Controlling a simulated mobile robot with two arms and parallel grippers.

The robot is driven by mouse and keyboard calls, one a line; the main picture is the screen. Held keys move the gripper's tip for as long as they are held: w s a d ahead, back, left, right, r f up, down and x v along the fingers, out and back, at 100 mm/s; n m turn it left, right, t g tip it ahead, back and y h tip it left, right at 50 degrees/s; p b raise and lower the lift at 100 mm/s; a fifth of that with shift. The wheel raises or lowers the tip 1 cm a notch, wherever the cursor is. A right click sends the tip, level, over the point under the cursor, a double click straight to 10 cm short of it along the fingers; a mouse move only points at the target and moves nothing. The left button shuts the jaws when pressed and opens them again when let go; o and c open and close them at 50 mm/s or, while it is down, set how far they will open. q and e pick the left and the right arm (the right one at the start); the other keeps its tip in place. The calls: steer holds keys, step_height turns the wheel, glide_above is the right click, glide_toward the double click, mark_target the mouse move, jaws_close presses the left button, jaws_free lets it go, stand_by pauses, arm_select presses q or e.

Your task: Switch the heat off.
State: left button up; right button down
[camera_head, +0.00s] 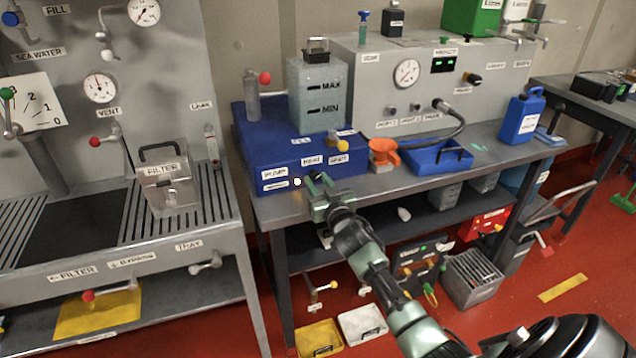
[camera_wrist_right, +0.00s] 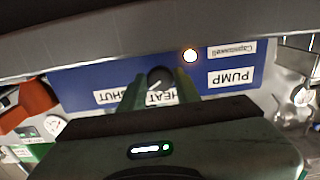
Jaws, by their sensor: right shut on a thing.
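The blue heating unit (camera_head: 262,150) stands on the middle bench and carries labels PUMP, HEAT and SHUT. My right gripper (camera_head: 318,181) is at its front face, just below the HEAT label (camera_head: 312,160). In the right wrist view the gripper (camera_wrist_right: 160,84) is shut on a dark round knob (camera_wrist_right: 160,75) with a light pointer line, beside the HEAT label (camera_wrist_right: 161,97). A small lamp (camera_head: 297,182) glows on the front face; it also shows bright in the right wrist view (camera_wrist_right: 190,56). In the head view the knob is hidden by the gripper. My left gripper is not in view.
A clear tank (camera_head: 317,95) marked MAX and MIN stands on the blue unit. The bench's front edge and lower shelf are close to my right arm.

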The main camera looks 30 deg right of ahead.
steer(key=n, duration=0.5)
steer(key=shift+n, duration=0.4)
steer(key=n, duration=0.5)
steer(key=shift+n, duration=0.7)
steer(key=c, duration=1)
jaws_free()
steer(key=shift+c, duration=0.2)
steer(key=v, duration=0.7)
steer(key=shift+s, duration=0.4)
